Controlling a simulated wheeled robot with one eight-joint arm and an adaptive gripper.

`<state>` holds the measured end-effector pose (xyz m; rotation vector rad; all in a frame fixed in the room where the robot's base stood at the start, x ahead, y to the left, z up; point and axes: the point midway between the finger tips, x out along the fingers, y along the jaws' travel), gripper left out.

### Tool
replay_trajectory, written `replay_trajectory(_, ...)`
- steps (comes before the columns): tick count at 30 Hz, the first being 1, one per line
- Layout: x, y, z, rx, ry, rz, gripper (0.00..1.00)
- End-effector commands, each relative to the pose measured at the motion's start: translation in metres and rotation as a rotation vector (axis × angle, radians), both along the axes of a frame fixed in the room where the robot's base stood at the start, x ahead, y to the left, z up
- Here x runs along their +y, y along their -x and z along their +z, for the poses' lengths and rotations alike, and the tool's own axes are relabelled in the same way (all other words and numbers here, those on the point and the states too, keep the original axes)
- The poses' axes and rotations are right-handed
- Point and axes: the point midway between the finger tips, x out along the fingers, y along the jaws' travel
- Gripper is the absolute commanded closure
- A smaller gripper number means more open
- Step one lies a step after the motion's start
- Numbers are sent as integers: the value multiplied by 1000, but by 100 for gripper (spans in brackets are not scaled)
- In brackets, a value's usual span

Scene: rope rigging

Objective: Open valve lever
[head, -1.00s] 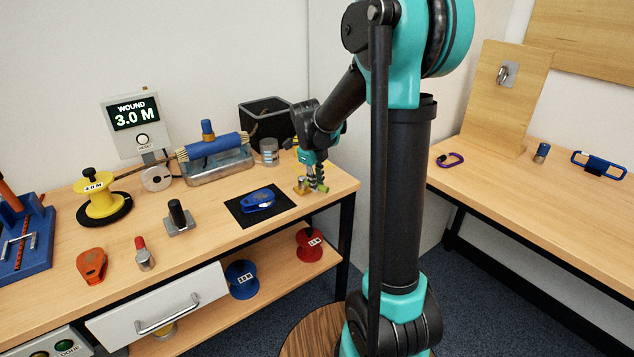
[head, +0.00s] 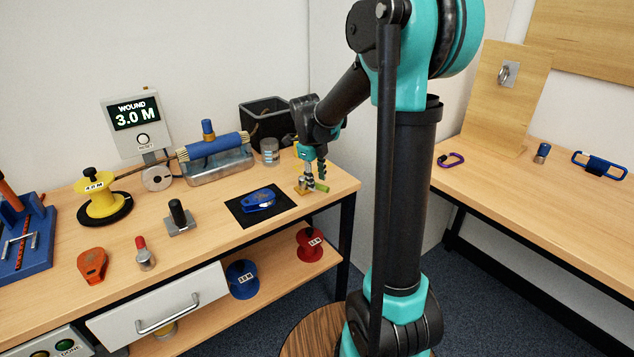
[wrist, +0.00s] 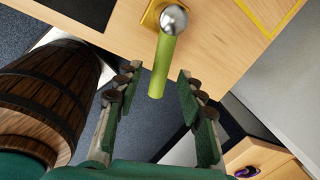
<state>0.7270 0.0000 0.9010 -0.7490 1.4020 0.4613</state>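The valve lever (wrist: 161,68) is a green bar on a round silver pivot (wrist: 173,19) over a brass base plate. In the wrist view it points down the picture, toward my gripper. In the head view the lever (head: 321,187) shows small near the right end of the left bench, sticking out to the right of its base. My gripper (wrist: 157,82) is open, with one finger on each side of the lever's free end and a visible gap on both sides. In the head view my gripper (head: 315,172) is just above the valve and partly hides it.
A blue tool on a black mat (head: 240,217) lies left of the valve. A glass jar (head: 270,151) and a black bin (head: 266,122) stand behind. A wooden barrel (wrist: 52,90) shows below the bench edge in the wrist view. The bench edge is close to the lever.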

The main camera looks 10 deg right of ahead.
Motion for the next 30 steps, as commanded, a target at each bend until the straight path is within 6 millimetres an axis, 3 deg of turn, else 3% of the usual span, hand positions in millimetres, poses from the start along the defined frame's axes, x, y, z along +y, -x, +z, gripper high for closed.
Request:
replay_trajectory(9, 9, 9, 62, 0, 0, 2, 61)
replay_trajectory(15, 13, 13, 91, 0, 0, 0, 61)
replay_trajectory(21, 14, 15, 102, 0, 0, 0, 61)
replay_trajectory(30, 14, 15, 102, 0, 0, 2, 61)
